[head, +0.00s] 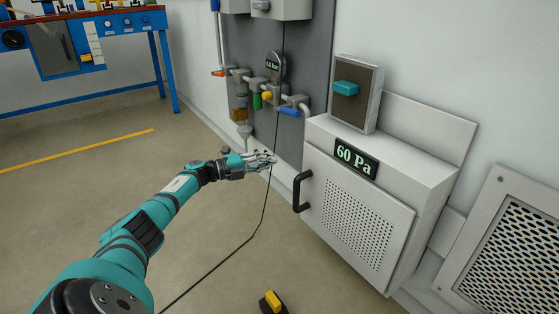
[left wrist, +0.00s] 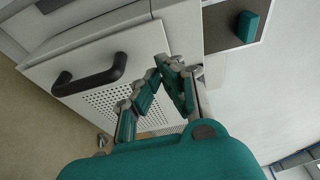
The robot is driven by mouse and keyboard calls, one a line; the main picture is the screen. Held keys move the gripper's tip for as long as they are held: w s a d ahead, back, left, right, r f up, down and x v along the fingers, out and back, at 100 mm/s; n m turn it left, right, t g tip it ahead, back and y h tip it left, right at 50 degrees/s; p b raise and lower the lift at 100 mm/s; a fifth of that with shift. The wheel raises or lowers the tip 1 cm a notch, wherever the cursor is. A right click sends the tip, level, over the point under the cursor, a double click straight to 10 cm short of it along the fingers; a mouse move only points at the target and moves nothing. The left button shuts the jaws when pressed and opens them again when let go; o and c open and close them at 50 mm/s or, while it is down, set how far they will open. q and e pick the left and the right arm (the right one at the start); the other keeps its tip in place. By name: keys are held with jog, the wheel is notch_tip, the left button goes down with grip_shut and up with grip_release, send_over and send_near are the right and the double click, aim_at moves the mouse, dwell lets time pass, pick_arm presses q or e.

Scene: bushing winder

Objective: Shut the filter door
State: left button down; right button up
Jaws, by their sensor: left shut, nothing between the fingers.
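The filter door (head: 345,245) is a pale panel with a perforated grid on the front of a white cabinet (head: 425,170). A black bar handle (head: 300,190) stands on its left side. I cannot tell for sure whether the door is flush or slightly ajar. My left gripper (head: 273,158) is shut and empty, up and left of the handle in the head view. In the left wrist view, the gripper (left wrist: 168,68) shows in front of the door (left wrist: 125,65), with the handle (left wrist: 92,76) to its left. Contact is not clear. My right gripper is out of view.
A "60 Pa" display (head: 356,158) is on the cabinet, with a teal-knobbed box (head: 358,92) on top. Pipes with coloured valves (head: 268,95) are on the wall panel behind. A black cable hangs near my gripper. A yellow-topped object (head: 272,302) is on the floor, otherwise largely clear.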

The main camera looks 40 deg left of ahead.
pick_arm(q)
jog(key=shift+s+a, duration=0.45)
jog(key=shift+a, duration=0.25)
jog(key=shift+s+a, duration=0.4)
jog(key=shift+a, duration=0.35)
jog(key=shift+s+a, duration=0.45)
jog(key=shift+a, duration=0.25)
